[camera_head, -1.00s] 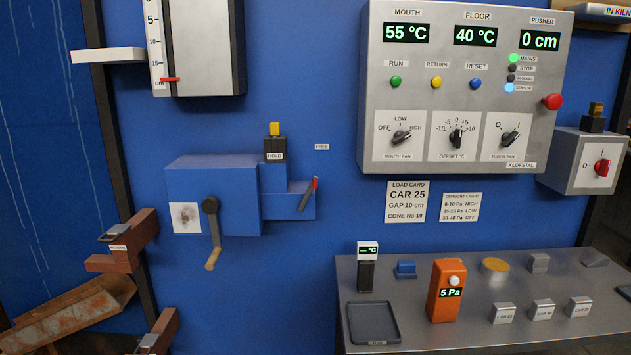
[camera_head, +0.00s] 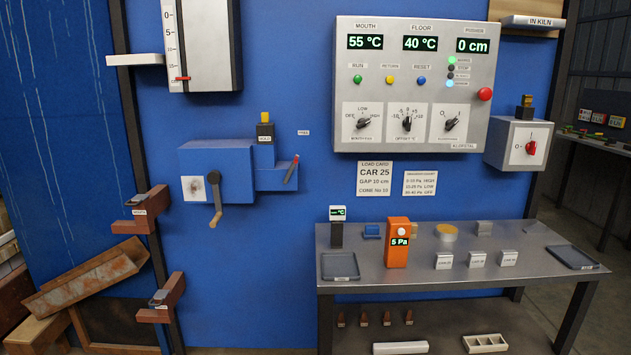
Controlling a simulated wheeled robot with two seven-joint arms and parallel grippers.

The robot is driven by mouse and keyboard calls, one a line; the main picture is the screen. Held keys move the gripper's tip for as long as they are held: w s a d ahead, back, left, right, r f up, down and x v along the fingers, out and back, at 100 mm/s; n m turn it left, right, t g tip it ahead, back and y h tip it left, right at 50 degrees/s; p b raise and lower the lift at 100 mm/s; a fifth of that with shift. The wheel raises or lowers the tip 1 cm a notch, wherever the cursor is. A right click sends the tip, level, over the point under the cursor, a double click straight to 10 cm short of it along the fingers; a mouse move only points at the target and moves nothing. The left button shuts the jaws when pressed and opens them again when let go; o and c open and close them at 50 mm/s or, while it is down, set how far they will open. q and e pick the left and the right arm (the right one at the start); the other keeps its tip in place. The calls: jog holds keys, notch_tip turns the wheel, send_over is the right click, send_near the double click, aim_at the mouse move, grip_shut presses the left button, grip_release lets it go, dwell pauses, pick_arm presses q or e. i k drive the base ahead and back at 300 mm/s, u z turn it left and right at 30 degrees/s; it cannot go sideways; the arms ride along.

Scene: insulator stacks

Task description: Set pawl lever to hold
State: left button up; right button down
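The pawl lever (camera_head: 291,169) is a short dark lever with a red tip on the right end of the blue winch housing (camera_head: 222,165). It tilts up and to the right. A HOLD label (camera_head: 264,138) sits on a dark block with a yellow top (camera_head: 265,118) on the housing, and a FREE label (camera_head: 304,133) is on the blue wall right of it. A crank handle (camera_head: 215,204) hangs down on the housing's front. Neither of my grippers is in view.
A control panel (camera_head: 412,171) is on the wall to the right. Below it stands a metal bench (camera_head: 390,275) with an orange meter (camera_head: 397,240), trays and small blocks. Brick-red brackets (camera_head: 147,222) and a rusty trough (camera_head: 85,280) are at left. Space before the housing looks clear.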

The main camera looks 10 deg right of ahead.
aim_at(296, 159)
jog(key=k, duration=0.5)
jog(key=u, duration=0.7)
jog(key=i, duration=1.8)
jog(key=z, duration=1.1)
jog(key=i, duration=0.3)
jog(key=z, duration=0.1)
